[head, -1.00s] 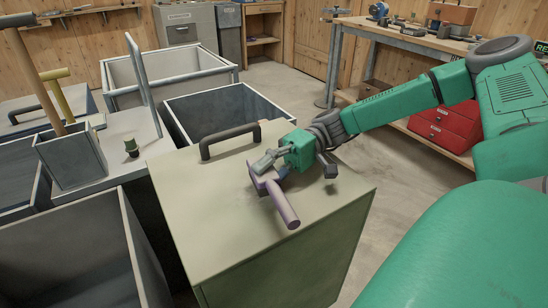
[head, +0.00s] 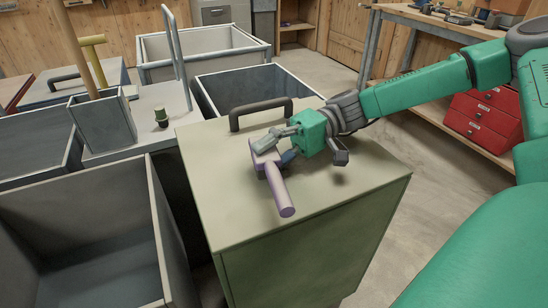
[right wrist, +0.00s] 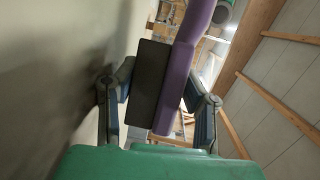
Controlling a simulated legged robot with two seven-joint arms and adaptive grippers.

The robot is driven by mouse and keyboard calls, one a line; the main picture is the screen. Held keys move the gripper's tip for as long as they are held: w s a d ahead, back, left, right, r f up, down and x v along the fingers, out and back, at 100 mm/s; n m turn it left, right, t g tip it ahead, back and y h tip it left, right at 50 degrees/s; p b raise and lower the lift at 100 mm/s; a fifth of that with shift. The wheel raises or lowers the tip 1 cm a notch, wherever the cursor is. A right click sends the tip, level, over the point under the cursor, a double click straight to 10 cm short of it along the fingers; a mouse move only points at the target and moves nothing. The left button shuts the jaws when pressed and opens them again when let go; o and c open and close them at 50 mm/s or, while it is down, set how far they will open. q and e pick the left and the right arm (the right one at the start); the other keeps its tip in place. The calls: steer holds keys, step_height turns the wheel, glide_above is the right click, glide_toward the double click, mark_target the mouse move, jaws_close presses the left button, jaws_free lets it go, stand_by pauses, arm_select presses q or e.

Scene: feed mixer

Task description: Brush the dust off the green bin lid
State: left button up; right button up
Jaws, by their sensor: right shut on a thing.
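The green bin lid (head: 222,190) is a flat, pale green top on a boxy bin, with a dark bar handle (head: 262,107) near its far edge. My right gripper (head: 284,150) is low over the lid, just in front of the handle, and shut on a purple brush (head: 277,190). The brush's grip points toward the near side of the lid. In the right wrist view, the purple brush (right wrist: 184,65) and its dark bristle block (right wrist: 148,85) are between the fingers. I cannot tell whether the bristles touch the lid. No dust stands out. My left gripper is out of view.
Open grey bins (head: 85,205) stand at the left and behind the lid. A grey holder (head: 103,122) with long-handled tools and a small green item (head: 161,118) are on the neighbouring top. A workbench with red drawers (head: 484,122) stands at the right.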

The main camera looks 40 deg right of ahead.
steer(key=shift+w+a+f+b, duration=0.1)
steer(key=shift+w+a+b, duration=0.05)
steer(key=shift+a+b, duration=0.4)
steer(key=shift+w+a+f+b, duration=0.15)
steer(key=shift+a+b, duration=0.15)
steer(key=shift+a, duration=0.4)
steer(key=shift+w+d+r+b, duration=0.1)
steer(key=shift+w+b, duration=0.1)
steer(key=shift+w, duration=0.25)
steer(key=shift+w+d+r+b, duration=0.1)
steer(key=shift+w+b, duration=0.05)
steer(key=shift+w, duration=0.25)
steer(key=shift+d+r+p, duration=0.15)
steer(key=shift+d+p, duration=0.35)
steer(key=shift+s+d+p, duration=0.25)
steer(key=shift+d+p, duration=0.3)
steer(key=shift+d, duration=0.2)
steer(key=shift+s+d+p, duration=0.2)
steer(key=shift+d+p, duration=0.2)
steer(key=shift+d, duration=0.35)
